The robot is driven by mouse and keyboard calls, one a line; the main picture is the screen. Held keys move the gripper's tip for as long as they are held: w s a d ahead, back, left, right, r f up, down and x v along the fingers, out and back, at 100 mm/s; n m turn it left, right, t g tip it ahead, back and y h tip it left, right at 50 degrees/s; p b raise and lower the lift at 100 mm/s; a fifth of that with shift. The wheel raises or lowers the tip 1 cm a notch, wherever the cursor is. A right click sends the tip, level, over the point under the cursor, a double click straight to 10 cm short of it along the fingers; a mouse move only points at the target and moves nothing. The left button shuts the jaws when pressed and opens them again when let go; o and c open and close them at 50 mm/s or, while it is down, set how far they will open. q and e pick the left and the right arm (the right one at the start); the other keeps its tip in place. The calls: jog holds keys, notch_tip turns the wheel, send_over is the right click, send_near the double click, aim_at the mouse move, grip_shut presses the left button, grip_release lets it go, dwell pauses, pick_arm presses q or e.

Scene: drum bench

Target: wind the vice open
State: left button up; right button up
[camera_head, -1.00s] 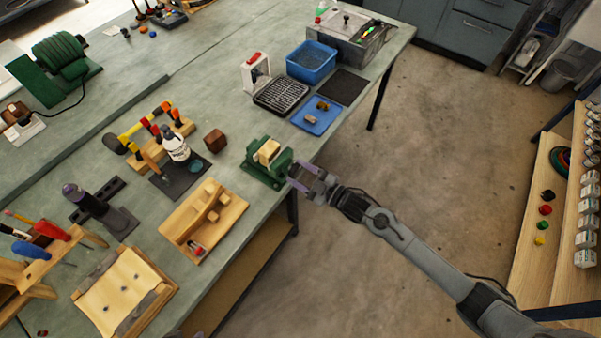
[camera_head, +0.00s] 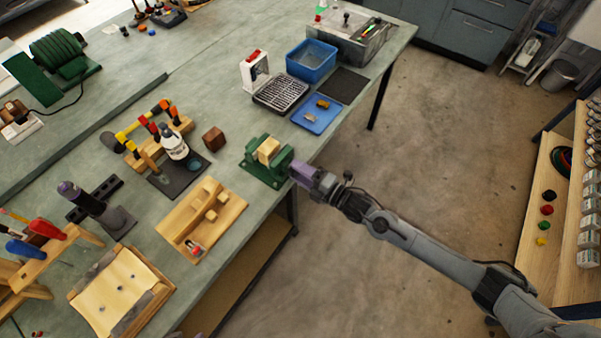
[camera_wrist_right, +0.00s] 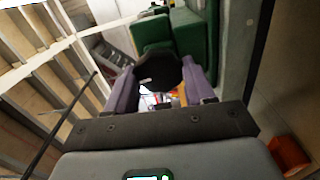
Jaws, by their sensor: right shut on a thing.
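The green vice (camera_head: 258,174) stands at the front edge of the bench, with a pale wooden block (camera_head: 268,151) between its jaws. Its green body also shows at the top of the right wrist view (camera_wrist_right: 183,35). My right gripper (camera_head: 297,172) is at the vice's outer end, on the side facing the floor. In the right wrist view its two purple fingers are shut on a dark, rounded vice handle (camera_wrist_right: 158,73). In the head view the gripper hides the handle. My left gripper cannot be made out.
A wooden tray (camera_head: 228,212) and a dark brown block (camera_head: 214,139) are left of the vice. A blue tray (camera_head: 330,125) with small parts lies behind it. Open floor (camera_head: 420,170) is to the right, with a wooden shelf (camera_head: 530,220) at the far right.

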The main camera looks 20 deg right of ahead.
jog(key=shift+d+f+n+b, duration=0.15)
jog(key=shift+n+b, duration=0.3)
jog(key=shift+n, duration=2.7)
jog(key=shift+a+f+n+b, duration=0.1)
jog(key=shift+n+b, duration=0.35)
jog(key=shift+n, duration=2.7)
jog(key=o, duration=0.8)
jog(key=shift+c, duration=0.2)
jog(key=shift+o, duration=1.4)
jog(key=shift+w, duration=0.15)
jog(key=shift+r, duration=0.1)
